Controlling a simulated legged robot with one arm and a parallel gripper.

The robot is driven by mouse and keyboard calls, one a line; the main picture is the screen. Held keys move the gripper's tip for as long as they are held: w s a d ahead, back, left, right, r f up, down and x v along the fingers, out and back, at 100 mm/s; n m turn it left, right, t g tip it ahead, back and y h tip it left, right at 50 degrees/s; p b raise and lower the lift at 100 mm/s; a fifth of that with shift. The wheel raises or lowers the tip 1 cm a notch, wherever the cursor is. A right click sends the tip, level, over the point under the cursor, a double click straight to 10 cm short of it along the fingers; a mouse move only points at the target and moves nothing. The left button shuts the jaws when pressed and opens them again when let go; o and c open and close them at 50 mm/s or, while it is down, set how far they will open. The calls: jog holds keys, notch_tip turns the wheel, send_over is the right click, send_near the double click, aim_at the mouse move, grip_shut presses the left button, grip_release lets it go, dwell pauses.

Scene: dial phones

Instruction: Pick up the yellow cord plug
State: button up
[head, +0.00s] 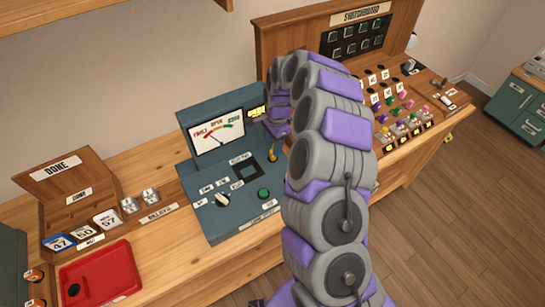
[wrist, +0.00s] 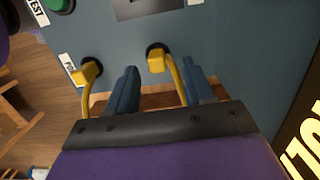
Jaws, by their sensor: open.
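Two yellow cord plugs show in the wrist view, at dark round sockets on the teal tester. One yellow plug (wrist: 157,62) is between the fingertips, with its yellow cord running down beside the right finger. The other yellow plug (wrist: 86,72) is left of the left finger. My gripper (wrist: 160,70) is open, with its two blue fingers pointing at the panel; I cannot tell whether either finger touches the plug or cord. In the head view a yellow plug (head: 272,156) shows on the tester (head: 228,195), left of my arm. My arm mostly hides the gripper there.
The switchboard (head: 362,20) with several coloured plugs stands behind and right of my arm. A red tray (head: 100,275), a DONE box (head: 65,180) and two metal cylinders (head: 140,201) are left of the tester. A green button (head: 264,194) is on the tester's front.

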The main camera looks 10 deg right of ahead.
aim_at(271, 151)
jog(key=shift+s+a+f+b, duration=0.1)
jog(key=shift+a+f+b, duration=0.2)
jog(key=shift+f, duration=0.3)
jog(key=shift+s+a+f+b, duration=0.15)
jog(key=shift+a+f, duration=0.15)
jog(key=shift+f, duration=0.25)
jog(key=shift+d+f+b, duration=0.2)
jog(key=shift+d+f, duration=0.05)
jog(key=shift+f, duration=0.35)
jog(key=shift+d+f+b, duration=0.15)
jog(key=shift+d+f, duration=0.1)
jog(key=shift+f, duration=0.3)
jog(key=shift+d+f, duration=0.1)
jog(key=shift+d, duration=0.4)
jog(key=shift+a, duration=0.85)
jog(key=c, duration=0.6)
jog(key=shift+d, duration=0.2)
jog(key=shift+c, duration=1.4)
jog(key=shift+d, duration=0.3)
grip_shut()
